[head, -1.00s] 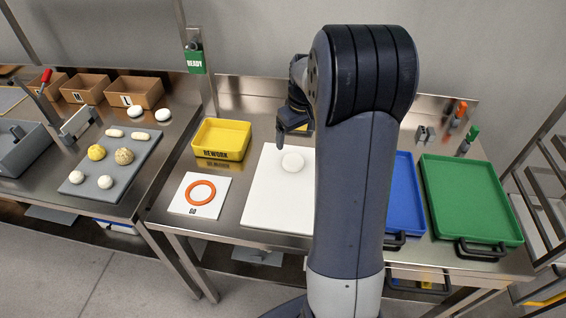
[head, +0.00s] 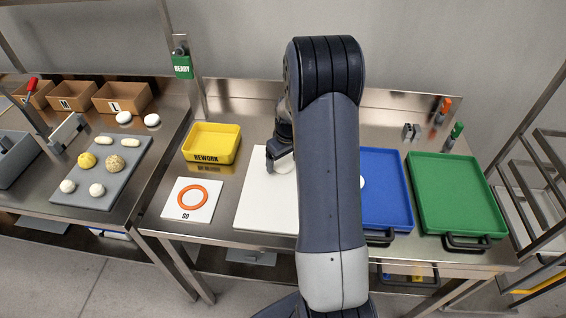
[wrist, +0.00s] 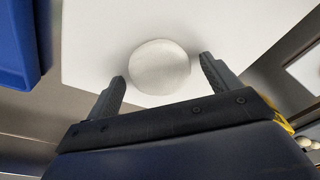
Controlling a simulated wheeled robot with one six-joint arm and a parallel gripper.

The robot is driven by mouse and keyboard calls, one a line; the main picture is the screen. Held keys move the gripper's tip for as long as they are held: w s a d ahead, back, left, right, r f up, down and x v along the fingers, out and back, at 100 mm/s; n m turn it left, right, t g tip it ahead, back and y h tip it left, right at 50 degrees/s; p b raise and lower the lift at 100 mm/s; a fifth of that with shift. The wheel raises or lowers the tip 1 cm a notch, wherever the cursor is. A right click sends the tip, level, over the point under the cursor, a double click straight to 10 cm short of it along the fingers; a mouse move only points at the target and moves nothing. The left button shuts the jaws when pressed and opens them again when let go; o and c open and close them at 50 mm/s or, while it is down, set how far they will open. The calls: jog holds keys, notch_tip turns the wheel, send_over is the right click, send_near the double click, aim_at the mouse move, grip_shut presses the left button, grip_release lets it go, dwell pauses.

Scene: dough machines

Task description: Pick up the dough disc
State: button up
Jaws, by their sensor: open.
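The dough disc (wrist: 160,67) is round, pale and flat, and lies on a white board (wrist: 95,48). In the wrist view my gripper (wrist: 163,69) is open, with one finger on each side of the disc. Small gaps show between the fingers and the disc, and the jaws are empty. In the head view my gripper (head: 279,157) is over the white board (head: 258,208), and my arm and gripper hide most of the disc there.
A yellow REWORK bin (head: 212,143) and a GO pad with an orange ring (head: 192,200) are left of the board. A blue tray (head: 388,205), partly behind my arm with a white edge of something in it, and a green tray (head: 455,190) are to the right.

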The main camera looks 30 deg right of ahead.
jog(key=shift+c, duration=0.5)
jog(key=c, duration=1)
